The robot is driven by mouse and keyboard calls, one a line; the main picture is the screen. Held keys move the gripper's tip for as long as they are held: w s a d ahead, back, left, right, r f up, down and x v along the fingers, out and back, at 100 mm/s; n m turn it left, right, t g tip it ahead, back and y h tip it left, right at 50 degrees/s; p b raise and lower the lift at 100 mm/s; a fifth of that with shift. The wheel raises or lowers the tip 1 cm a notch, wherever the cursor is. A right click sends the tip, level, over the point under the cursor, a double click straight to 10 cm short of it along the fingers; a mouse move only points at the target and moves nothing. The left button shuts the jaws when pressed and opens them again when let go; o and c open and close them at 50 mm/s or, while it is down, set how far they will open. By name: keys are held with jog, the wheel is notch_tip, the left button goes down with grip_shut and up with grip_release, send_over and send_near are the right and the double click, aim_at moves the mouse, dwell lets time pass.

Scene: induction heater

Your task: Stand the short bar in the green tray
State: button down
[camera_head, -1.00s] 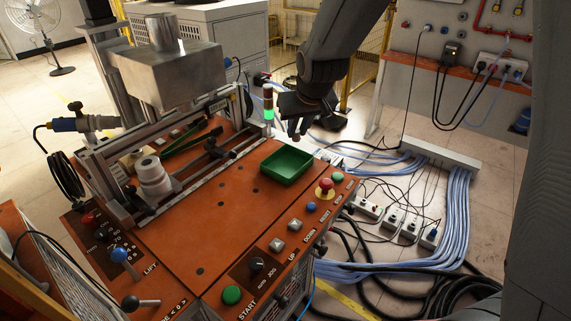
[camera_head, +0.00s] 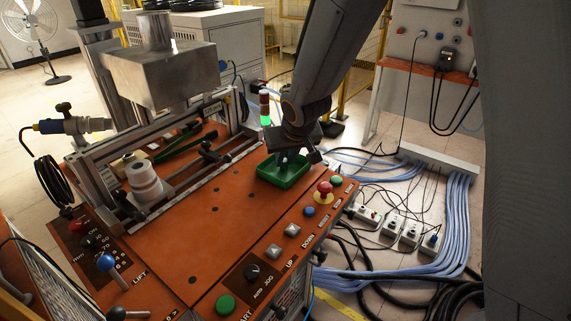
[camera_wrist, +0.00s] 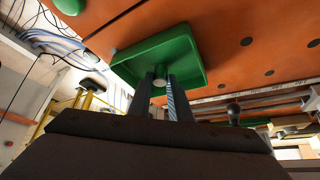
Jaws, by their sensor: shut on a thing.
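The green tray (camera_head: 282,181) sits on the orange machine top near its right rear edge. My gripper (camera_head: 286,157) points down over the tray, with its fingertips at about rim height or within it. In the wrist view my gripper (camera_wrist: 163,86) is shut on the short bar (camera_wrist: 159,82), whose round, pale grey end shows between the two fingers. The tray (camera_wrist: 190,42) lies just beyond the fingertips there. Most of the bar is hidden by the fingers, and I cannot tell whether it touches the tray floor.
A red button (camera_head: 324,188) and other controls line the front edge near the tray. A lit signal tower (camera_head: 265,108) stands behind it. The press frame and a white stacked part (camera_head: 145,180) stand to the left. The middle of the orange top is clear.

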jog(key=shift+f, duration=0.3)
jog(key=c, duration=1.6)
grip_release()
jog(key=shift+r, duration=0.15)
jog(key=shift+r, duration=0.2)
jog(key=p+v, duration=0.2)
jog(key=v, duration=0.9)
jog(key=s+d+f+m+g, duration=0.1)
jog(key=s+d+f, duration=0.1)
jog(key=s+d, duration=0.3)
jog(key=s+d+f+m+g+h, duration=0.1)
jog(key=s+d+f+g, duration=0.1)
jog(key=s+d, duration=0.3)
jog(key=s+d+f+m+g, duration=0.1)
jog(key=s+d+f, duration=0.1)
jog(key=s+d, duration=0.4)
jog(key=shift+s+f+h, duration=0.25)
jog(key=shift+s+h, duration=0.05)
jog(key=shift+s, duration=0.2)
